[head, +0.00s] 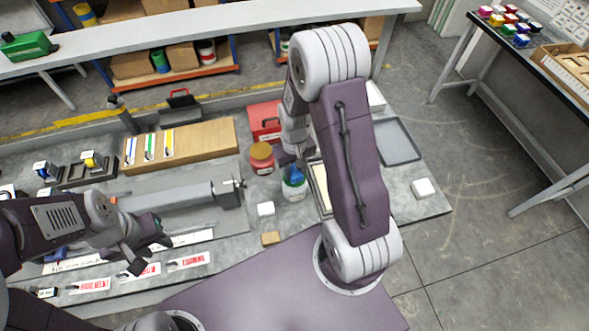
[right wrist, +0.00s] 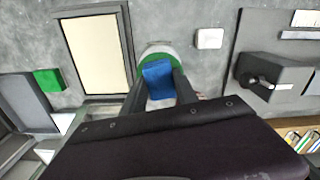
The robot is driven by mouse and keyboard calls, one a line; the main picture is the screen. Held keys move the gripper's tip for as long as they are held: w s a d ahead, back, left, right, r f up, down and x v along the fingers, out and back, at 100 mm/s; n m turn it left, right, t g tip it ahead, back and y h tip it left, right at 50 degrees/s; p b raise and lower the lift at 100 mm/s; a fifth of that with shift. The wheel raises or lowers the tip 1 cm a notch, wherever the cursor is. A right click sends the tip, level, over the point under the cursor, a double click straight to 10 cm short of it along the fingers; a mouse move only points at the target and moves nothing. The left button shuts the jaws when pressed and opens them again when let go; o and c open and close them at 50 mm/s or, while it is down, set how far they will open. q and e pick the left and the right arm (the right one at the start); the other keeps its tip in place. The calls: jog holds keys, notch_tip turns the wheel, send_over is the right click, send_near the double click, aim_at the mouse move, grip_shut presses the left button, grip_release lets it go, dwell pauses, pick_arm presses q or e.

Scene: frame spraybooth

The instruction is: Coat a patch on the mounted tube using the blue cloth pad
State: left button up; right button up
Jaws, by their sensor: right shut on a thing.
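The blue cloth pad (right wrist: 157,80) is held between the fingers of my right gripper (right wrist: 160,92) in the right wrist view. It is over or in the mouth of a white jar with a green band (right wrist: 158,50); I cannot tell how deep. In the head view the pad (head: 297,172) shows at the top of that jar (head: 294,190), and my right arm partly hides the gripper. The mounted grey tube (head: 170,196) lies horizontally, its right end at a dark clamp block (head: 229,193). My left gripper (head: 150,257) is below the tube, fingers apart and empty.
A white block (head: 266,208) and a tan block (head: 270,238) lie in front. A grey tray (head: 397,141) is at the right. Labelled strips (head: 188,261) lie near the left gripper.

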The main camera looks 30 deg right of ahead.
aim_at(295, 172)
jog(key=shift+f+b, duration=0.45)
jog(key=shift+f, duration=0.2)
dwell(0.3)
dwell(0.9)
notch_tip(295, 172, up, 7)
jog(key=p, duration=0.6)
jog(key=shift+r+p, duration=0.1)
jog(key=shift+p, duration=0.3)
